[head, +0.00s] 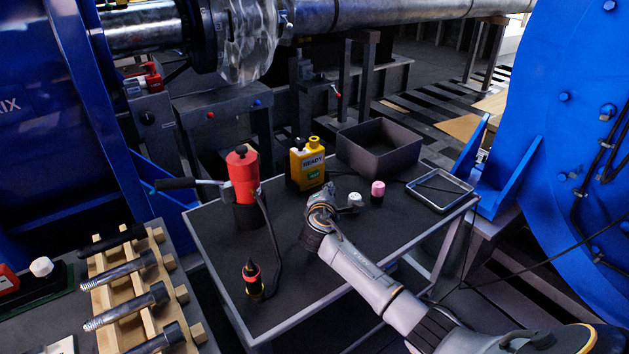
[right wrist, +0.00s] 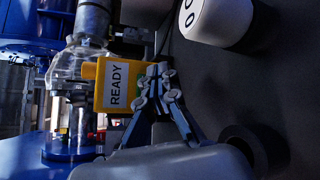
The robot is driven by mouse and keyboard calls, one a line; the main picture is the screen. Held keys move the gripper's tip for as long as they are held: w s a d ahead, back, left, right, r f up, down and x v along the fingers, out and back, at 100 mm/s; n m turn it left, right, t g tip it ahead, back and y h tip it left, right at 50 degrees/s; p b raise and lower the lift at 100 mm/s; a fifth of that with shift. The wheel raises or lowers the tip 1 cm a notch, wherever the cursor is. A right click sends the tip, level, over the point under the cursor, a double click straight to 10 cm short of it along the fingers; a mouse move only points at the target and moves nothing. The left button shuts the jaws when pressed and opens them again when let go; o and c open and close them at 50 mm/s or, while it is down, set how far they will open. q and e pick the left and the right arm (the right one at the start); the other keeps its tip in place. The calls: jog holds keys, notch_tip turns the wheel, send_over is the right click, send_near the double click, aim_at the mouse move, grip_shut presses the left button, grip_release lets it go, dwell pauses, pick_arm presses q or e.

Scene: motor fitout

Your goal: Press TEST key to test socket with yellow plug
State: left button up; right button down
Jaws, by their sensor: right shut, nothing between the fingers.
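The yellow tester (head: 307,166) stands on the dark table, its display reading READY above a green key (head: 314,175). In the right wrist view the tester (right wrist: 114,84) appears turned sideways, and the fingers partly cover its green key. A yellow round piece (head: 314,141) sits on top of the tester; I cannot tell if it is the plug. My right gripper (head: 322,191) is shut and empty, close in front of the tester; its fingers (right wrist: 160,74) point at the key side. I cannot tell whether they touch. My left gripper is not in view.
A white socket-like piece (head: 355,199) and a pink-topped one (head: 377,189) stand right of my gripper. A red tool (head: 243,175) with a cable stands left. A dark bin (head: 378,150) and a metal-framed tray (head: 440,188) are behind.

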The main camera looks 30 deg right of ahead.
aim_at(314, 175)
jog(key=shift+w+f+b, duration=0.1)
jog(key=shift+w+b, duration=0.4)
jog(key=shift+w, duration=0.25)
jog(key=shift+w+a+b, duration=0.1)
jog(key=shift+w+b, duration=0.2)
jog(key=shift+w, duration=0.85)
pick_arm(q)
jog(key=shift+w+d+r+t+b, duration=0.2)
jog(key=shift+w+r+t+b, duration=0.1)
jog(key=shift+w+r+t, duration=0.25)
pick_arm(e)
jog(key=shift+w, duration=0.15)
jog(key=shift+w, duration=0.1)
jog(key=shift+w, duration=0.25)
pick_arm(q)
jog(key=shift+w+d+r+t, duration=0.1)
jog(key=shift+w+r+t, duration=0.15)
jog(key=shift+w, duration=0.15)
pick_arm(e)
jog(key=shift+a, duration=0.1)
